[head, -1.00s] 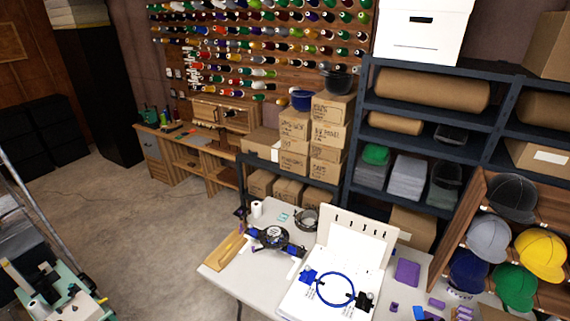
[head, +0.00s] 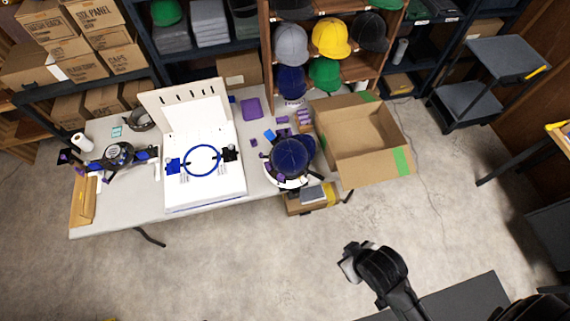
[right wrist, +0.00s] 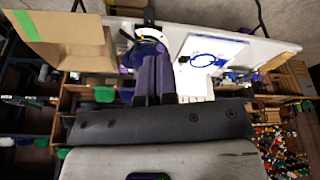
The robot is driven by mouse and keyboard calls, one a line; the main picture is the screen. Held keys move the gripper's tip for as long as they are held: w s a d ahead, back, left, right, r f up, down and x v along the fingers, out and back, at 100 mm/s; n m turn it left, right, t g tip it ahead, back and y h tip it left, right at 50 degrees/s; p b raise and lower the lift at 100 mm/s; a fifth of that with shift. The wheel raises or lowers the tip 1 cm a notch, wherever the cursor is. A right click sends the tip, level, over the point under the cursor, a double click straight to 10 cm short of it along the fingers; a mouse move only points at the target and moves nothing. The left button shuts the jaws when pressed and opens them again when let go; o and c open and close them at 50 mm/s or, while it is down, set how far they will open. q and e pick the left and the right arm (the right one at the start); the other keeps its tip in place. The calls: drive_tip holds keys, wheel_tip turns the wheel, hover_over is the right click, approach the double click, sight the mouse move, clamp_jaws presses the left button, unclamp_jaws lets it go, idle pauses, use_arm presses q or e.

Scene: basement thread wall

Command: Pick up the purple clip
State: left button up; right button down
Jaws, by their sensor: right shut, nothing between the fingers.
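Several small purple pieces lie on the white table around the navy cap in the head view. One purple piece (head: 253,142) lies left of the cap and others (head: 304,118) lie behind it. They are too small for me to tell which is the purple clip. My right gripper (head: 348,268) hangs over the floor in front of the table, well apart from these pieces. In the right wrist view its fingers (right wrist: 154,78) are shut and empty, and they point toward the table. My left gripper is not in view.
The navy cap (head: 290,155) sits at the table's right end. An open cardboard box (head: 368,178) stands to its right. A white board with a blue hoop (head: 202,160) fills the table's middle. A cap shelf (head: 268,60) stands behind.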

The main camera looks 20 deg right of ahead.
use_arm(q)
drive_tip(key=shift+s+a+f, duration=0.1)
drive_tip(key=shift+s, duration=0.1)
use_arm(e)
drive_tip(key=shift+w, duration=0.15)
drive_tip(key=c, duration=1.1)
unclamp_jaws()
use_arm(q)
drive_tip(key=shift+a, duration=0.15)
use_arm(e)
drive_tip(key=shift+w+a, duration=0.1)
